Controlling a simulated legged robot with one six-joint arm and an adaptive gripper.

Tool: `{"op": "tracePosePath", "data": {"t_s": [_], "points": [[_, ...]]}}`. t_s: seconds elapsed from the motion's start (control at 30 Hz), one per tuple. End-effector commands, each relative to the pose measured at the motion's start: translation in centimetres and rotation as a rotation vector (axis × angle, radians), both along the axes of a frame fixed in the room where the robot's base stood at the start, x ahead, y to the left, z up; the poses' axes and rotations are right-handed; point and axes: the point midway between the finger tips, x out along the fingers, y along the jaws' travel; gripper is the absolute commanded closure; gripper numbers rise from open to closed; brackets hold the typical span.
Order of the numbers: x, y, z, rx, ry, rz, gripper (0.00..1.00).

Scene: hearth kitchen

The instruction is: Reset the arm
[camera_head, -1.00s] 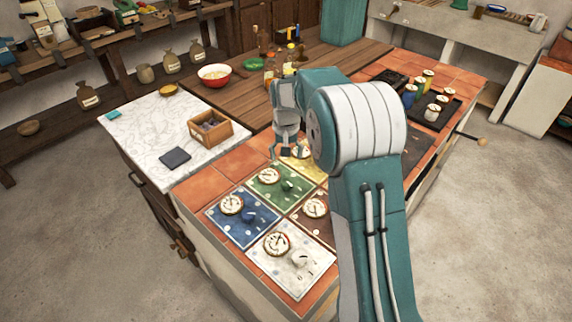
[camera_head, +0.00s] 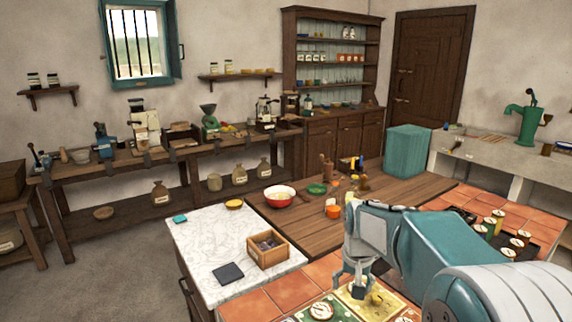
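My teal and grey arm reaches in from the lower right of the head view, over the tiled end of the island. My gripper (camera_head: 354,286) points down above the yellow panel (camera_head: 362,300). Its fingers are spread apart and nothing shows between them. The gap between fingertips and panel is hard to judge. A green panel (camera_head: 320,312) with a round dial lies just left of it, cut by the frame's lower edge.
A marble slab (camera_head: 205,245) on the left holds a wooden crate (camera_head: 268,252) and a dark square (camera_head: 228,273). A white-and-red bowl (camera_head: 280,196) stands on the wooden top. Jars (camera_head: 497,218) stand right, beyond my arm. Open floor lies left.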

Motion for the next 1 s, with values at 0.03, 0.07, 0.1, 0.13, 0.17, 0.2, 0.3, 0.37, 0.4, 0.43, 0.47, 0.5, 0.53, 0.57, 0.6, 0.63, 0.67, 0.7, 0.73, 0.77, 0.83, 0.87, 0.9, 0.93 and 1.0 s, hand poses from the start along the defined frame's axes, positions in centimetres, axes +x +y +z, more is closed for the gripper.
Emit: {"op": "tracePosePath", "data": {"t_s": [0.03,0.07,0.1,0.13,0.17,0.2,0.3,0.37,0.4,0.43,0.47,0.5,0.53,0.57,0.6,0.63,0.67,0.7,0.73,0.77,0.83,0.87,0.9,0.93,1.0], "points": [[-1.2,0.0,1.2,-0.001,-0.02,0.006,0.13],[-1.8,0.0,1.7,-0.001,-0.028,0.009,0.13],[-2.6,0.0,2.3,-0.002,-0.041,0.014,0.13],[-3.2,0.0,2.8,-0.002,-0.05,0.017,0.13],[-3.9,0.0,3.2,-0.003,-0.06,0.021,0.13],[-4.7,0.0,3.7,-0.004,-0.072,0.026,0.13],[-7.0,0.0,5.0,-0.007,-0.103,0.039,0.13],[-8.3,0.0,5.6,-0.008,-0.12,0.046,0.13],[-9.2,0.0,6.0,-0.008,-0.133,0.049,0.13],[-9.9,-0.1,6.3,-0.009,-0.143,0.053,0.13],[-10.6,-0.1,6.5,-0.011,-0.152,0.057,0.13],[-11.5,-0.1,6.8,-0.013,-0.164,0.062,0.13],[-12.2,-0.1,7.0,-0.013,-0.174,0.066,0.13],[-12.9,-0.1,7.2,-0.014,-0.183,0.069,0.13],[-13.8,-0.1,7.4,-0.016,-0.195,0.074,0.13],[-14.5,-0.1,7.5,-0.016,-0.204,0.077,0.13],[-15.2,-0.1,7.6,-0.018,-0.213,0.081,0.13],[-16.1,-0.1,7.7,-0.019,-0.225,0.086,0.13],[-16.7,-0.1,7.8,-0.021,-0.235,0.089,0.13],[-17.4,-0.1,7.8,-0.022,-0.244,0.093,0.13],[-18.9,-0.1,7.8,-0.025,-0.267,0.101,0.13],[-19.6,-0.1,7.8,-0.026,-0.276,0.104,0.13],[-20.5,-0.1,7.7,-0.028,-0.288,0.109,0.13],[-21.1,-0.1,7.6,-0.03,-0.297,0.112,0.13],[-22.6,-0.1,7.4,-0.033,-0.318,0.12,0.13]]}}
